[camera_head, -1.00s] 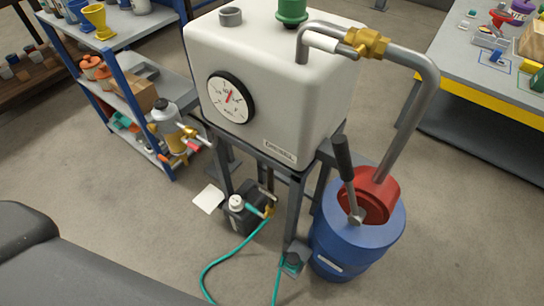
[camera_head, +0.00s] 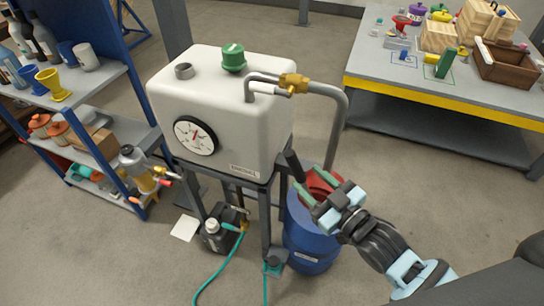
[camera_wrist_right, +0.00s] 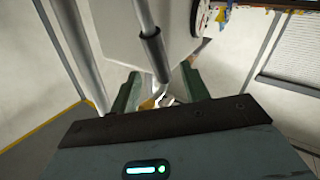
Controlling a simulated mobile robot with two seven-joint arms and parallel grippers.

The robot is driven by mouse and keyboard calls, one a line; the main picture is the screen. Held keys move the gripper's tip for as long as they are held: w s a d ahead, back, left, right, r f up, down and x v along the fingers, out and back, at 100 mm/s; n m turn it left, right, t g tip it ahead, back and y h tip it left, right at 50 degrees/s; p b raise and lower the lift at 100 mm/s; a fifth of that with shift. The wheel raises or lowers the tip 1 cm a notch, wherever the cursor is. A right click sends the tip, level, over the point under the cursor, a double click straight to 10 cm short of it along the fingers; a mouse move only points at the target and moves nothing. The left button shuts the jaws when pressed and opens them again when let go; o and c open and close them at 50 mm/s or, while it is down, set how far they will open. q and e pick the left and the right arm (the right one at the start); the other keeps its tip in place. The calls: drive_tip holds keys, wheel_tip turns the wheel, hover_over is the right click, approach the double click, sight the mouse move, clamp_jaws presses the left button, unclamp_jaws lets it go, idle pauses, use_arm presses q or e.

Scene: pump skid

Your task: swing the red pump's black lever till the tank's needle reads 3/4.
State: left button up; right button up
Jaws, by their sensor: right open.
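The white tank (camera_head: 225,110) stands on a dark frame, with a round dial (camera_head: 195,135) on its front. Its red needle points roughly upward; the exact reading is too small to tell. The red pump (camera_head: 322,184) sits on a blue drum (camera_head: 308,240), partly hidden by my right gripper (camera_head: 318,186). The black lever (camera_head: 294,165) rises beside the tank's right corner. My right gripper is open, its fingers close to the lever. In the right wrist view the lever grip (camera_wrist_right: 154,55) shows between the fingers (camera_wrist_right: 158,92); contact cannot be told. My left gripper is out of view.
A grey pipe (camera_head: 339,130) with a brass valve (camera_head: 294,82) runs from the tank down toward the pump. A black canister (camera_head: 218,237) and teal hose (camera_head: 220,275) are on the floor. Shelves (camera_head: 110,150) stand left, a yellow-edged bench (camera_head: 440,100) right.

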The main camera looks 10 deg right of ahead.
sight(289, 158)
drive_tip(key=shift+w+a+r, duration=0.1)
drive_tip(key=shift+w+r, duration=0.1)
drive_tip(key=shift+r, duration=0.35)
drive_tip(key=shift+x, duration=3.95)
clamp_jaws()
